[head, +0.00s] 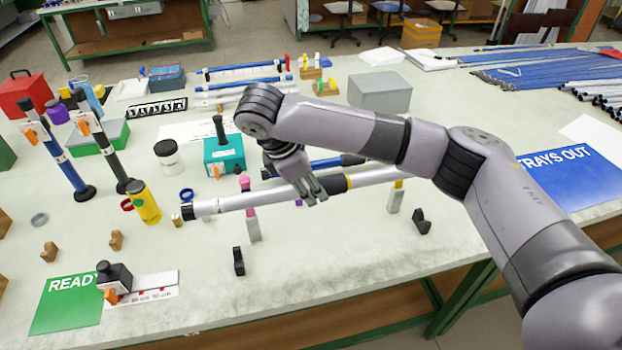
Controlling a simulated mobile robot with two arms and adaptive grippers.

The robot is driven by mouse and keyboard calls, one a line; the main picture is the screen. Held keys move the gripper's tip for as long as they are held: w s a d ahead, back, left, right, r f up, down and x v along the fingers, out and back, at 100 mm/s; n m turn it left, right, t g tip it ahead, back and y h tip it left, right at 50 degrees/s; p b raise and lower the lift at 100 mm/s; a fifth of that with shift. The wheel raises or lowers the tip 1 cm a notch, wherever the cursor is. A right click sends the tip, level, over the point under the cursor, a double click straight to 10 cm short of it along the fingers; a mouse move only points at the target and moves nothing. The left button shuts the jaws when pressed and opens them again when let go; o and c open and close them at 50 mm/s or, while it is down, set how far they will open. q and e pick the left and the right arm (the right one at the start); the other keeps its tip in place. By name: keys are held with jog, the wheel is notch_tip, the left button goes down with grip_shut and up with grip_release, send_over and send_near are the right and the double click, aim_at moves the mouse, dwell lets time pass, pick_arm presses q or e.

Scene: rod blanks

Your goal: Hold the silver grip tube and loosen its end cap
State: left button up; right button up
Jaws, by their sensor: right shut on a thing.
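The silver grip tube (235,202) lies roughly level across the middle of the table, slightly higher in the picture at its right. Its left end carries a black end cap (188,211), with a small brass-coloured piece (176,219) beside it. A yellow band and a black section show near the tube's middle. My right gripper (316,193) reaches down from above and is shut on the silver tube, left of the yellow band. The fingers hide part of the tube. The tube's right end is hidden behind my right arm. My left gripper is out of view.
Small pink-topped stands (252,225) and black blocks (239,261) stand around the tube. A blue tube (325,163) lies behind it. A yellow bottle (145,203) and two upright tubes (108,150) stand left. The table's front middle is mostly clear.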

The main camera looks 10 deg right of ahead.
jog(key=shift+f+b, duration=1.2)
jog(key=shift+f, duration=7.05)
jog(key=shift+f, duration=0.9)
jog(key=shift+r, duration=0.15)
jog(key=shift+r+p, duration=0.45)
jog(key=shift+p, duration=0.55)
